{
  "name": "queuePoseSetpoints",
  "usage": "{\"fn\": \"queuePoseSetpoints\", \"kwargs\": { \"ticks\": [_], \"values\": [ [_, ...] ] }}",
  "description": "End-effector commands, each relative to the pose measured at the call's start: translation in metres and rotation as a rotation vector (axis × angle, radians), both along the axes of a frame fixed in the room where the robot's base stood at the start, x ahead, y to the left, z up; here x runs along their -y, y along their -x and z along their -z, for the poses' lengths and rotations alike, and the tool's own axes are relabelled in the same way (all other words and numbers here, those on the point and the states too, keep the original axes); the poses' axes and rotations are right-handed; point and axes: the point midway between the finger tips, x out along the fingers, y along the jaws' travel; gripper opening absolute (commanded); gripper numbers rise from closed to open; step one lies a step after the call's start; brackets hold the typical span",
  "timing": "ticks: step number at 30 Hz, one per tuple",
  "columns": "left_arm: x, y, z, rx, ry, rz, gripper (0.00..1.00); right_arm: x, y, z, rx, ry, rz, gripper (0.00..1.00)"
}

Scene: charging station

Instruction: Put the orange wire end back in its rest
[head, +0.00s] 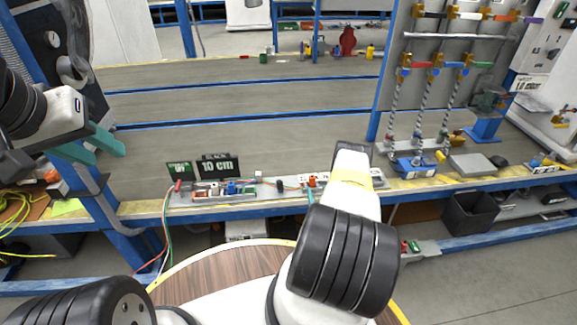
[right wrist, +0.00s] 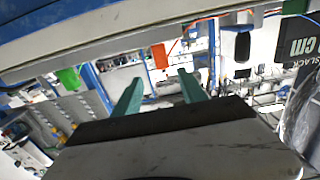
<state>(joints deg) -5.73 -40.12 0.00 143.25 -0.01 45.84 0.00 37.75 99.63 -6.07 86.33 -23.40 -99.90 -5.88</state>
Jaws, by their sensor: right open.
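In the right wrist view an orange block (right wrist: 158,55) hangs below a bench edge, with a thin orange wire (right wrist: 186,30) rising from it to the right. I take it for the orange wire end. My right gripper (right wrist: 160,88) is open, and the block shows beyond its two teal fingers, apparently between them and not held. In the head view a small orange-red piece (head: 312,181) sits at the bench's front edge, and my right arm hides most of the right gripper. The rest cannot be told for certain. My left gripper (head: 110,153) is raised at the left, open and empty.
A board with components (head: 225,190) and a black "10 cm" sign (head: 219,167) stand at the bench's front edge. A green piece (right wrist: 68,78) hangs at the left in the wrist view. A rack with hanging cables (head: 425,90) stands right. The middle bench surface (head: 260,130) is clear.

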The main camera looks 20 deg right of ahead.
Motion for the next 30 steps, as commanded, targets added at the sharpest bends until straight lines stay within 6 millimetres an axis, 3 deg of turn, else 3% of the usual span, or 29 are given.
{"fn": "queuePoseSetpoints", "kwargs": {
  "ticks": [18,26,30],
  "values": [
    [0.0,0.0,0.0,0.0,0.0,0.0,0.36,0.012,-0.072,0.003,0.004,0.0,0.0,0.49],
    [0.0,0.0,0.0,0.0,0.0,0.0,0.36,0.013,-0.075,0.003,0.003,0.0,0.001,0.49],
    [0.0,0.0,0.0,0.0,0.0,0.0,0.36,0.013,-0.075,0.003,0.003,0.0,0.001,0.26]
  ]
}}
